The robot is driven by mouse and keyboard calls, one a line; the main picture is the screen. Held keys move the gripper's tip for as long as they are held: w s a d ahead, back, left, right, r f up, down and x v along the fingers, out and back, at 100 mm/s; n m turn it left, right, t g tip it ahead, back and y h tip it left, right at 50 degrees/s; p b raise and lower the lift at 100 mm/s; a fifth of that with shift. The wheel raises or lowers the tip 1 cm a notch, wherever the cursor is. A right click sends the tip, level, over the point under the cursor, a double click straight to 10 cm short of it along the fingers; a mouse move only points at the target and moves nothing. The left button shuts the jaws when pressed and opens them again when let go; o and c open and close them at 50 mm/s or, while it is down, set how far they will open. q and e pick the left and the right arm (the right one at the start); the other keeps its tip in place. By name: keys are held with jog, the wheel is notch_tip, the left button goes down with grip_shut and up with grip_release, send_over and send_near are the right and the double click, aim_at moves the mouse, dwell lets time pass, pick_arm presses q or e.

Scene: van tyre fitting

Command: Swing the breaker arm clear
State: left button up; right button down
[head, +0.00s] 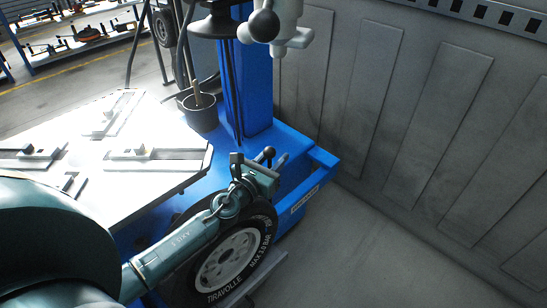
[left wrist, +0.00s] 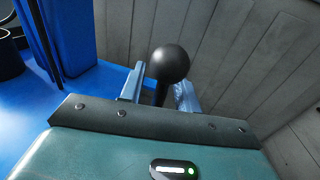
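A black ball knob (head: 269,152) on a short dark stem stands at the side of the blue tyre machine. A blue arm-like bar (head: 318,158) sticks out beside it; I cannot tell whether the knob belongs to it. My left gripper (head: 273,158) is at the knob, its fingers on either side. In the left wrist view the knob (left wrist: 170,63) shows between the two fingers (left wrist: 158,92), with gaps beside its stem; the gripper looks open. The stem's lower end is hidden. My right gripper is not in view.
The clamping table (head: 185,178) is at left, with a blue column (head: 255,90) and a black pot (head: 200,113) behind. A grey panelled wall (head: 400,110) is at right; the floor before it is clear.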

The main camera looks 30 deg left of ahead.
pick_arm(q)
grip_shut()
dwell(0.4)
jog(key=shift+d, duration=0.1)
